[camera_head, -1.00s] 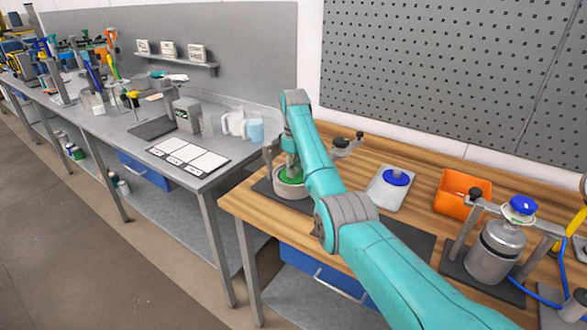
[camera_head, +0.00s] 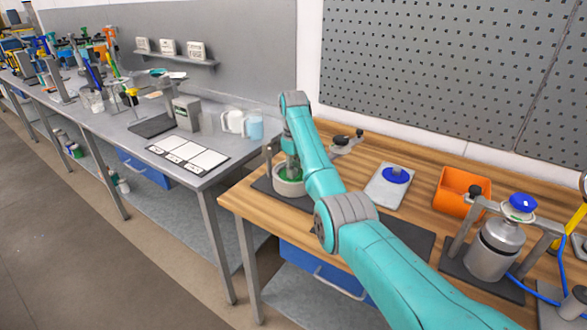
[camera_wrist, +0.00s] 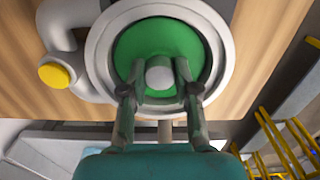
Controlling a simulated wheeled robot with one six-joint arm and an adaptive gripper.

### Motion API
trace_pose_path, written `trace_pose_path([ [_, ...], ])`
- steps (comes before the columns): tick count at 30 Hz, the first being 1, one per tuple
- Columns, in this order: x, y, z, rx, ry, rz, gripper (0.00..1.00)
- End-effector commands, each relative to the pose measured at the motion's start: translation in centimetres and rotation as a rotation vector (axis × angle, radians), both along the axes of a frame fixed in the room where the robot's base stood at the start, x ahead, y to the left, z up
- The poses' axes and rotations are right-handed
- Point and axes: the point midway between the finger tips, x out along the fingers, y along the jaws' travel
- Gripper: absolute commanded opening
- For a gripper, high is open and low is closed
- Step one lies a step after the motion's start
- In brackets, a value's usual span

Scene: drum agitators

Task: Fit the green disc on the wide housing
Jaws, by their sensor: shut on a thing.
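The green disc (camera_wrist: 160,38) has a grey centre knob, and my gripper (camera_wrist: 160,82) is shut on that knob from both sides. In the wrist view the disc appears within the pale round rim of the wide housing (camera_wrist: 99,58). I cannot tell whether it is fully seated. In the head view the housing (camera_head: 288,189) stands on a dark mat near the left end of the wooden bench, with the green disc (camera_head: 290,173) at its top under my gripper. My arm hides part of it.
A curved pipe with a yellow cap (camera_wrist: 54,75) stands beside the housing. A grey plate with a blue disc (camera_head: 396,177), an orange bin (camera_head: 461,189) and a steel drum in a frame (camera_head: 495,250) stand to the right. A metal bench (camera_head: 205,178) is at left.

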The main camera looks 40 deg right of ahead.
Motion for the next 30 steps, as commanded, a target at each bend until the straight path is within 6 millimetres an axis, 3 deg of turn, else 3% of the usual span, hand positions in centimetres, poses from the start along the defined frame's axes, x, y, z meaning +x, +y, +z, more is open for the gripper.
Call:
trace_pose_path([
  [26, 0.02, 0.00, -0.22, -0.001, -0.001, 0.000, 0.00],
  [27, 0.02, 0.00, -0.22, -0.001, -0.001, 0.000, 0.38],
  [30, 0.01, -0.01, -0.22, 0.000, -0.001, 0.000, 0.59],
])
